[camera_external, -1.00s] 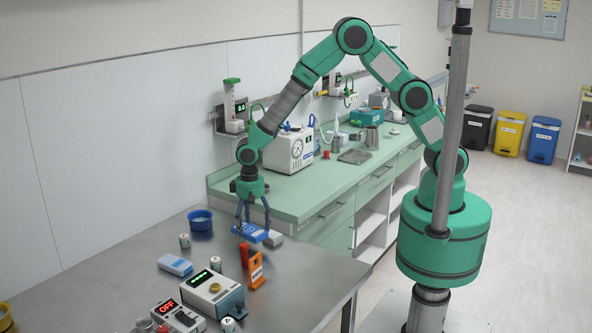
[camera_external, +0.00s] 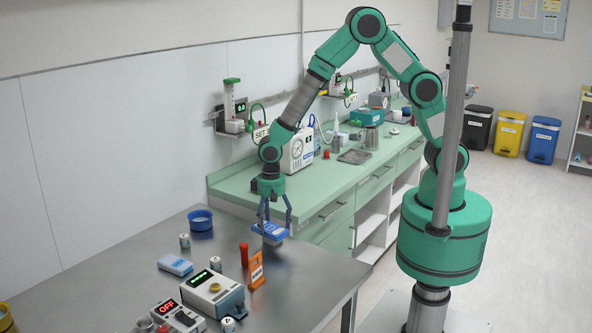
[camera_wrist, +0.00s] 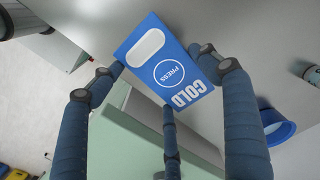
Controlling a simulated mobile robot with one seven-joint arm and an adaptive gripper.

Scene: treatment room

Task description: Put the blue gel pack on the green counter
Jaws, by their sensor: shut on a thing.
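In the wrist view the pack (camera_wrist: 163,62) shows a white window and the words COLD and PRESS. My gripper (camera_external: 274,224) points down and is shut on the pack, with its fingers (camera_wrist: 160,85) around the pack's edges. The pack appears held just above the steel table. The green counter (camera_external: 300,203) runs behind and to the right of the pack; its pale green top also shows in the wrist view (camera_wrist: 120,145).
The steel table (camera_external: 120,260) holds a blue bowl (camera_external: 200,220), a second pale-blue pack (camera_external: 175,265), a control box (camera_external: 212,292) and an orange stand (camera_external: 256,270). On the counter stand a white gauge unit (camera_external: 297,152) and a metal tray (camera_external: 354,157). The counter's front strip looks clear.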

